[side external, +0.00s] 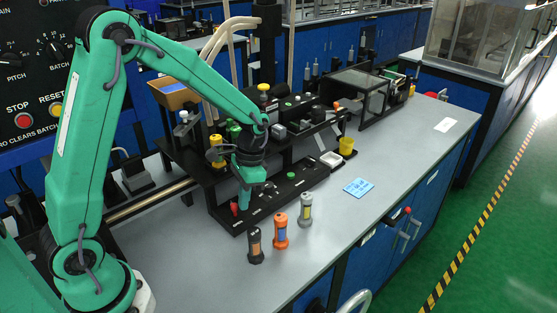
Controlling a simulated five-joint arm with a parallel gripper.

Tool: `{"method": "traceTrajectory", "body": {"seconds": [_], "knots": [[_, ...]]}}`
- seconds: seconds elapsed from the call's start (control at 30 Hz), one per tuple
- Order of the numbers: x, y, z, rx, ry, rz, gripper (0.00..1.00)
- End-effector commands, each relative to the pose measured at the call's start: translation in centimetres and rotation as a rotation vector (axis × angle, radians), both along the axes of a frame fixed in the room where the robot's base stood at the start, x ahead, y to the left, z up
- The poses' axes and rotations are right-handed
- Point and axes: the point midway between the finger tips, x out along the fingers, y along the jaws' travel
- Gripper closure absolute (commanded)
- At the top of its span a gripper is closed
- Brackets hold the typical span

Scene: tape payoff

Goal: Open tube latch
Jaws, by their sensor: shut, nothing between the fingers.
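My gripper (246,200) points down over the front-left part of a black fixture (281,192) on the grey bench. Its fingers are shut and empty, just above or at the fixture's low front plate; I cannot tell whether they touch it. A small red part (234,208) shows on the plate just left of the fingers. I cannot make out which part is the tube latch; it may be hidden by my gripper. Three capped tubes stand upright on the bench in front: a black one (255,246), an orange one (280,231) and a grey one (305,210).
A yellow cup (347,146) and a white tray (331,160) sit by the fixture's right end. A blue card (358,187) lies on the bench. The front right of the bench (405,165) is clear.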

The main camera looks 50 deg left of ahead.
Motion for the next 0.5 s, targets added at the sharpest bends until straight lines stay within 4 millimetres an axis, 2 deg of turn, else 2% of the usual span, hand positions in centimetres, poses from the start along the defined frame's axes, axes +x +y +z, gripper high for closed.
{"method": "traceTrajectory", "body": {"seconds": [0.5], "knots": [[-1.15, 0.13, -0.01, 0.0, 0.0, 0.002, 1.0]]}}
